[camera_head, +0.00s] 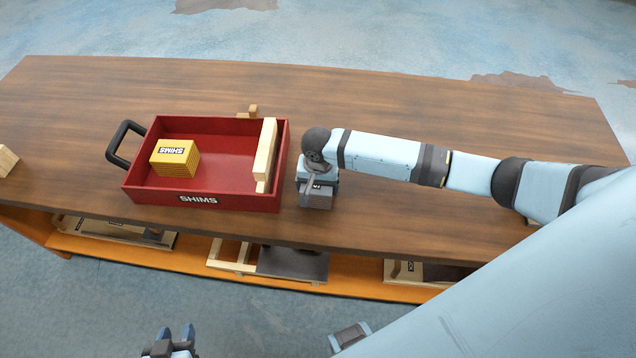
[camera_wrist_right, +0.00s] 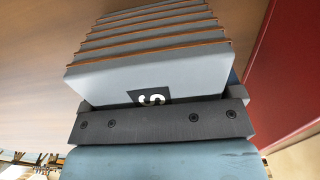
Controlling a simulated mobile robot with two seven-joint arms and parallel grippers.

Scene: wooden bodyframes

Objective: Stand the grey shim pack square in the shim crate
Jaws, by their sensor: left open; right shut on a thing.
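The grey shim pack (camera_head: 316,201) is in my right gripper (camera_head: 318,184), just right of the red shim crate (camera_head: 231,199) in the head view. In the right wrist view, the layered grey pack (camera_wrist_right: 150,72) with brown edges sits against the dark jaw. That gripper is shut on it. I cannot tell whether the pack touches the table. The crate wall (camera_wrist_right: 292,85) is close beside it. A yellow shim pack (camera_head: 175,158) stands in the crate's left part. My left gripper (camera_head: 170,342) is open and empty, low at the front, away from the table.
A pale wooden block (camera_head: 265,155) lies along the crate's right side. The crate's middle floor (camera_head: 222,160) is bare. A black handle (camera_head: 122,140) sticks out left. A small wooden piece (camera_head: 253,110) is behind the crate. The table (camera_head: 420,115) is largely clear behind my right arm.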

